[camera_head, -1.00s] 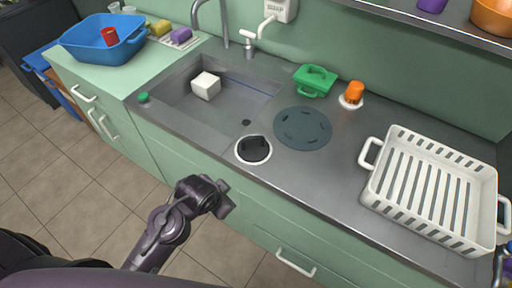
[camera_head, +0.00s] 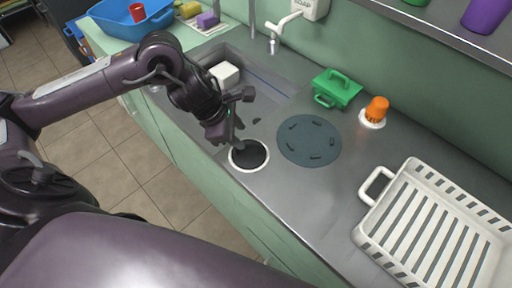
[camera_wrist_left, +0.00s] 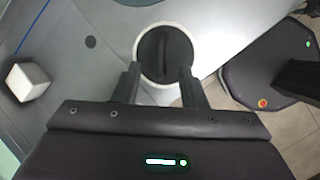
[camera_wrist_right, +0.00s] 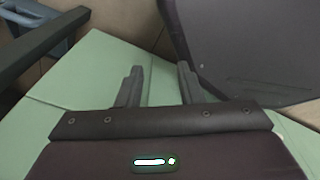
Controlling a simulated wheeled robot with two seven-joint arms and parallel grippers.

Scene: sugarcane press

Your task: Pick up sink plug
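The round black piece with a raised bar, which I take for the sink plug (camera_head: 249,155), lies in a white ring at the counter's front edge. It also shows in the left wrist view (camera_wrist_left: 165,54), with its bar pointing toward my gripper. My left gripper (camera_head: 236,128) is over the counter at the plug, partly covering it in the head view. In the left wrist view its fingers (camera_wrist_left: 158,88) are open and apart, one to each side of the bar's line, with nothing held. My right gripper (camera_wrist_right: 159,78) is open and empty, outside the head view.
The sink holds a white block (camera_head: 225,74). Right of the plug are a dark round mat (camera_head: 309,141), a green handled item (camera_head: 337,87), an orange-topped item (camera_head: 376,109) and a white slatted rack (camera_head: 430,215). A white tap (camera_head: 283,30) stands behind.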

